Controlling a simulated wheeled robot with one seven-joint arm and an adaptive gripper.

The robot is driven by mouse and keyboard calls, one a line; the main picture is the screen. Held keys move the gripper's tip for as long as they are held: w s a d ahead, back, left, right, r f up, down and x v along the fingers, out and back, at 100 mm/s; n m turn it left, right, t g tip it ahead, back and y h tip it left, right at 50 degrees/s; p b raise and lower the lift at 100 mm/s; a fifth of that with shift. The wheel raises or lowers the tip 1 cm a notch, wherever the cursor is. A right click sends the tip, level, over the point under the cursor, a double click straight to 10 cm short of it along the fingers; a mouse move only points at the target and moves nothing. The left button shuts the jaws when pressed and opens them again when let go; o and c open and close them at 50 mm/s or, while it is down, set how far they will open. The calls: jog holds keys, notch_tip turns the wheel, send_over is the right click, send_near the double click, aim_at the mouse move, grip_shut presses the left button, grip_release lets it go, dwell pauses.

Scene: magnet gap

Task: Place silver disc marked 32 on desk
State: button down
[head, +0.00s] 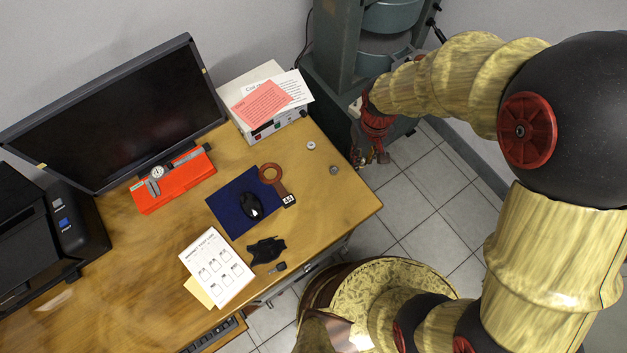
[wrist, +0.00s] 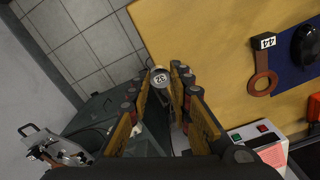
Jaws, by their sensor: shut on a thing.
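The silver disc marked 32 (wrist: 160,78) is between the fingertips of my gripper (wrist: 163,82) in the wrist view, its numbered face toward the camera. My gripper is shut on it. In the head view my gripper (head: 373,157) hangs just right of the desk's right edge, near the grey machine; the held disc cannot be made out there. The wooden desk (head: 345,200) fills the left and middle of the head view, and it also shows in the wrist view (wrist: 205,30).
Two small round metal pieces, one (head: 311,145) and another (head: 333,170), lie near the desk's right edge. A brown ring tool tagged 44 (head: 271,174) and a black mouse (head: 251,206) lie left of them. A grey machine (head: 335,70) stands behind. The right front desk corner is bare.

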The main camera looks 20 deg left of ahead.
jog(key=s+a+f+b, duration=0.2)
jog(key=s+a+f, duration=0.15)
jog(key=a, duration=0.35)
jog(key=b, duration=0.2)
send_over(316, 188)
jog(key=f, duration=0.3)
jog(key=d+f, duration=0.1)
jog(key=f, duration=0.1)
jog(key=shift+w+f, duration=0.1)
jog(key=shift+w, duration=0.2)
jog(key=shift+s+a+f, duration=0.15)
jog(key=shift+a+f, duration=0.2)
jog(key=shift+f, duration=0.1)
jog(key=shift+a+f+b, duration=0.1)
jog(key=shift+f+b, duration=0.55)
jog(key=shift+f, duration=0.9)
jog(key=shift+f, duration=0.15)
jog(key=c, duration=1.6)
grip_release()
